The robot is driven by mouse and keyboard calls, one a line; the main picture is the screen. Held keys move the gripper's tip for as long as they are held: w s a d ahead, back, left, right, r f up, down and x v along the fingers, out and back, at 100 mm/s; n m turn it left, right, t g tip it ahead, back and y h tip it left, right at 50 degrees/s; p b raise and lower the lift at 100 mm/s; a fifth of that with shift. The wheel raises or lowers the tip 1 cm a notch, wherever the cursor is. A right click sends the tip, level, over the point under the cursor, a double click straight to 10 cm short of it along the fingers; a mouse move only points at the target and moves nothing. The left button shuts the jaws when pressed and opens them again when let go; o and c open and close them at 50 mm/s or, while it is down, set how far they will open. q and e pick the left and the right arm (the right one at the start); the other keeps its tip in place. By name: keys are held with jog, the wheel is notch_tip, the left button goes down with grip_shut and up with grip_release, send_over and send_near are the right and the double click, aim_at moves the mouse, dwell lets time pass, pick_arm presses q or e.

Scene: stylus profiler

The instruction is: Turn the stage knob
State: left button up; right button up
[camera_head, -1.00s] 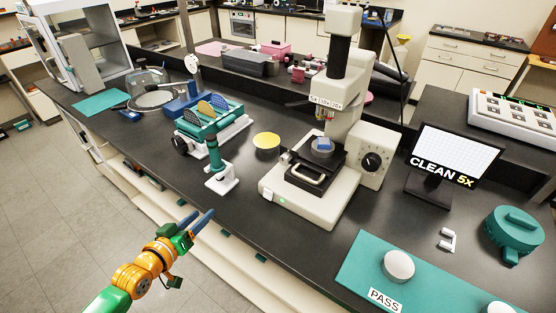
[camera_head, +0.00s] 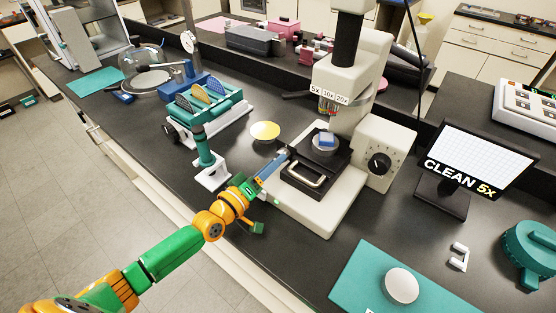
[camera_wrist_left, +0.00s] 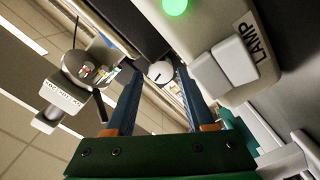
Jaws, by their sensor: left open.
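The cream microscope-like profiler (camera_head: 318,212) stands on the dark bench with a black stage (camera_head: 328,180) that holds a small blue piece (camera_head: 326,140). My left gripper (camera_head: 282,158) is at the left side of the stage, with its blue fingers pointing at it. In the left wrist view a small pale round knob (camera_wrist_left: 160,72) with a dark mark shows between the tips of my open left gripper (camera_wrist_left: 160,78). I cannot tell whether the fingers touch it. In the head view the gripper hides that spot. A larger black dial (camera_head: 379,163) is on the profiler's right-hand box.
A teal stand (camera_head: 205,155) and a rack of discs (camera_head: 205,105) are left of my gripper. A yellow disc (camera_head: 265,131) lies just behind it. A "CLEAN 5x" screen (camera_head: 468,158) and a teal mat (camera_head: 360,290) are on the right.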

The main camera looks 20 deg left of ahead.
pick_arm(q)
jog(key=shift+x, duration=1.1)
jog(key=shift+s+f, duration=0.1)
jog(key=shift+a, duration=0.1)
grip_shut()
jog(key=shift+m, duration=1.4)
grip_release()
